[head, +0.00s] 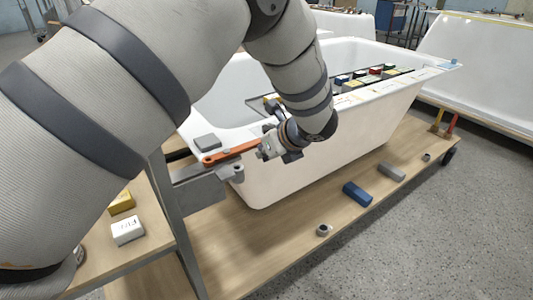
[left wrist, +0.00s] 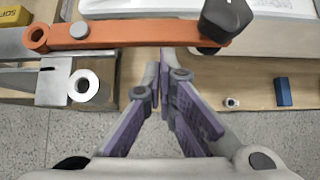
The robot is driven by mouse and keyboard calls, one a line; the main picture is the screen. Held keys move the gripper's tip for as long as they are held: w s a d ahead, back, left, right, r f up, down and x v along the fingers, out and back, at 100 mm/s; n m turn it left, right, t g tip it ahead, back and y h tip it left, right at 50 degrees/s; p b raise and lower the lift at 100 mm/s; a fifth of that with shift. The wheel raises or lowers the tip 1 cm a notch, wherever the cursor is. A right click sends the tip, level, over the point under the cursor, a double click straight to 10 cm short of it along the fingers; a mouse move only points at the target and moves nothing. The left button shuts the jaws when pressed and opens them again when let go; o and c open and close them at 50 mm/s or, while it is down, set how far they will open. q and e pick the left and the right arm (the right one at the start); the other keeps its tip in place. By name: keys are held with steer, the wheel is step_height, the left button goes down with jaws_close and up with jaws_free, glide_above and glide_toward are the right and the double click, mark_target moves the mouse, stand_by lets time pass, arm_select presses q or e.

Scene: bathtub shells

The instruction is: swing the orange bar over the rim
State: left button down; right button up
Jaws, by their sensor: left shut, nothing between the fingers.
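The orange bar (head: 230,153) lies along the outside of the white bathtub's (head: 300,172) near end, by a grey metal bracket (head: 196,190). In the left wrist view the bar (left wrist: 135,33) runs across the top, with a ring at its left end and a black knob (left wrist: 226,18) at its right end. My left gripper (head: 268,150) is near the bar's right end. In the left wrist view its purple-grey fingers (left wrist: 162,65) are shut and empty, just below the bar; whether they touch it I cannot tell. My right gripper is not in view.
A grey block (head: 207,142) sits by the tub's near corner. The wooden platform (head: 290,240) holds a blue block (head: 357,194), a grey block (head: 391,172) and a small ring (head: 323,230). A rack with coloured blocks (head: 375,71) lies across the tub. Another white shell (head: 480,60) stands right.

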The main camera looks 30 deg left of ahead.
arm_select(q)
steer(key=shift+w+a+f+n+g+b, duration=0.1)
steer(key=shift+w+a+n+g+b, duration=0.05)
steer(key=shift+w+n+g+b, duration=0.2)
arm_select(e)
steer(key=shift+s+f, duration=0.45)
